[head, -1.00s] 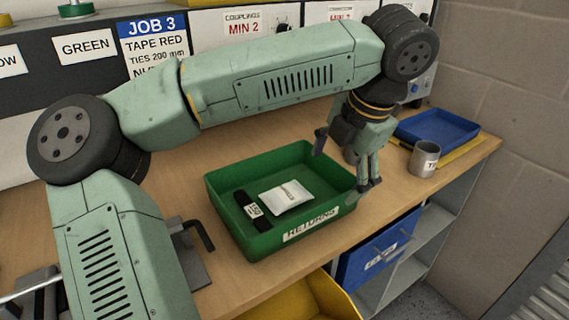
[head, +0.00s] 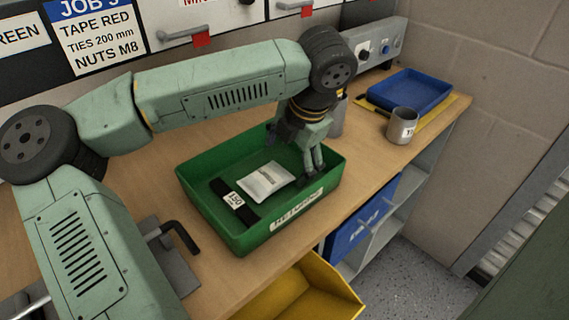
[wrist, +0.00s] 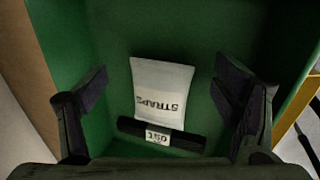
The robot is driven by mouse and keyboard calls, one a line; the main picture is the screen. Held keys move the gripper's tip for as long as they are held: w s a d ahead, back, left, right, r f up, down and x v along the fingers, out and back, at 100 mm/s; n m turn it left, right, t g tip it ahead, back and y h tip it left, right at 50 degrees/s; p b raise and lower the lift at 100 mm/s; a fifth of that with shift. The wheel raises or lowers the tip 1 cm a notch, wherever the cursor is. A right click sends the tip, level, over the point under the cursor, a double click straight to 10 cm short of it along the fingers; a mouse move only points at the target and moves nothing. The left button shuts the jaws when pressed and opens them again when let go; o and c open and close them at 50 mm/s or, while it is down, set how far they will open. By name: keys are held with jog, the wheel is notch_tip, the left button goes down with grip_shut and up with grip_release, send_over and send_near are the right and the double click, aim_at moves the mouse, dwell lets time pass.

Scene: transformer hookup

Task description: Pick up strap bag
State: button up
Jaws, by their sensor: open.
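The strap bag (head: 265,180) is a small white packet lying in the green returns tray (head: 206,163). In the wrist view the bag (wrist: 160,88) reads "STRAPS" and lies between my open fingers, further down. A black rolled item with a white label (head: 234,199) lies beside it; in the wrist view this item (wrist: 188,140) touches or nearly touches the bag's lower edge. My gripper (head: 295,155) is over the right part of the tray, pointing down, open and empty. In the wrist view my fingers (wrist: 160,95) stand apart on both sides of the bag.
A grey cup (head: 402,125) and a blue tray (head: 412,90) stand to the right on the bench. A black bent handle on a grey plate (head: 177,238) is left of the green tray. A yellow bin (head: 300,292) is below the bench edge.

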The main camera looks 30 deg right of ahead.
aim_at(285, 169)
jog(key=shift+x, duration=1.35)
jog(key=shift+s+a+f, duration=0.1)
jog(key=c, duration=1.4)
